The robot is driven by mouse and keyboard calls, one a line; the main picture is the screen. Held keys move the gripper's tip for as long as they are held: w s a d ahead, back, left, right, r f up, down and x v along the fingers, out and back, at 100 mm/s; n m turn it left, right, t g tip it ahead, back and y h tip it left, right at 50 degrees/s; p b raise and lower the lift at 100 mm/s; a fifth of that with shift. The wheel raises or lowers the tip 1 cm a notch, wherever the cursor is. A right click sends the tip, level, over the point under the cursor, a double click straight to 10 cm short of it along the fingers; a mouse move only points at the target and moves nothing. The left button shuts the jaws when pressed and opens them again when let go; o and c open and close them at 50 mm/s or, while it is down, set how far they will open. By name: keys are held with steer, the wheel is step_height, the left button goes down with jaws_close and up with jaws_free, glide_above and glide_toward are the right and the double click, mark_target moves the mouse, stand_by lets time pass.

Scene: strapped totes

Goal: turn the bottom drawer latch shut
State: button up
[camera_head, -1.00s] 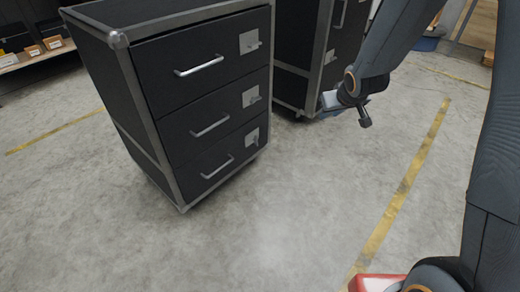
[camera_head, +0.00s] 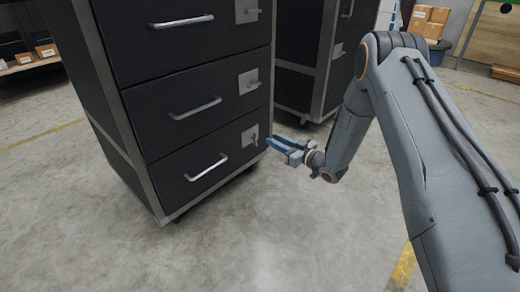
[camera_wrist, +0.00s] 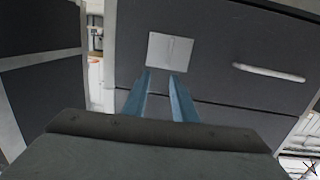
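The bottom drawer's latch (camera_head: 250,137) is a small lever on a pale square plate at the right end of the bottom drawer (camera_head: 190,175) of a black cabinet. Its lever looks roughly upright, though it is small in the head view. My gripper (camera_head: 272,144) is just right of this plate, with its blue fingers pointing at the cabinet. In the wrist view my gripper (camera_wrist: 163,76) shows two parted fingers with nothing between them. A latch plate (camera_wrist: 158,50) with a thin lever lies just beyond the tips, seemingly apart from them.
The bottom drawer's bar handle (camera_head: 206,168) is left of the latch. The middle latch (camera_head: 248,82) and top latch (camera_head: 247,11) sit above. A second dark cabinet (camera_head: 295,90) stands close behind. The floor (camera_head: 260,230) in front is clear.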

mark_target(257, 138)
steer(key=shift+n+y, duration=0.3)
steer(key=shift+y, duration=0.3)
steer(key=w+a+b, duration=0.1)
steer(key=a, duration=0.1)
steer(key=w+a+f+b, duration=0.1)
steer(key=w+a+b, duration=0.1)
steer(key=w+a+f+b, duration=0.1)
steer(key=a, duration=0.2)
steer(key=shift+w+f+b, duration=0.15)
steer(key=shift+b, duration=0.15)
steer(key=shift+a, duration=0.1)
steer(key=shift+c, duration=0.3)
jaws_close()
